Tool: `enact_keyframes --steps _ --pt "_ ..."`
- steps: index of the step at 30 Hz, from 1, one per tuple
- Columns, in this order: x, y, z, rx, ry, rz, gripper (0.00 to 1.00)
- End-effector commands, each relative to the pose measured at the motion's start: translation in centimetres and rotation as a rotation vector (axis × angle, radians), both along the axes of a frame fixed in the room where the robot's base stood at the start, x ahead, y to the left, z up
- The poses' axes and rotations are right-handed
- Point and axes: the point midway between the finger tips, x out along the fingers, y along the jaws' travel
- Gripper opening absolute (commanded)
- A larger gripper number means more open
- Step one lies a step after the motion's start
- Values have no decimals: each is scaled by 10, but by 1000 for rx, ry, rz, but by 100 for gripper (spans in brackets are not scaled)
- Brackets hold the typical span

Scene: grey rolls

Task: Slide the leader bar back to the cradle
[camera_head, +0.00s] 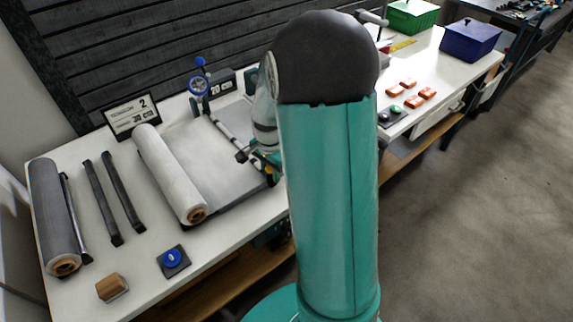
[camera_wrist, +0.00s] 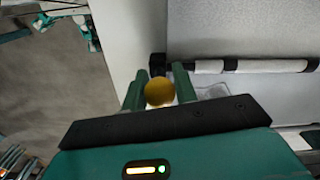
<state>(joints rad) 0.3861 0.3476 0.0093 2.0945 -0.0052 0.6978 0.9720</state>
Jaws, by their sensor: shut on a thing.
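The leader bar (camera_head: 228,135), banded dark and white, lies along the right edge of the pale sheet (camera_head: 205,150). In the wrist view the bar (camera_wrist: 240,66) runs right from a black end block (camera_wrist: 157,65). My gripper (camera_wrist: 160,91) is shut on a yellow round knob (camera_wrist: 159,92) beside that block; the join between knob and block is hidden. In the head view my arm mostly covers my gripper at the bar's near end. A white roll (camera_head: 168,172) lies left of the sheet. I cannot clearly make out the cradle.
A dark grey roll (camera_head: 52,215), two black bars (camera_head: 122,192), a wooden block (camera_head: 112,287) and a blue button (camera_head: 172,258) are on the white table's left part. A "2" sign (camera_head: 132,117) and a blue-wheeled device (camera_head: 200,85) stand behind. Orange blocks (camera_head: 408,85) lie right.

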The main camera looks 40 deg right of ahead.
Motion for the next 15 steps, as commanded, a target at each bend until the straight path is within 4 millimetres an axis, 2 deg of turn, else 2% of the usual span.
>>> enact_keyframes --steps 1,6,12,15 --pt "-1 20 1 0 3 10 0" --pt "-2 76 1 0 3 8 0" --pt "-4 128 1 0 3 5 0" --pt "-5 146 1 1 1 4 0"
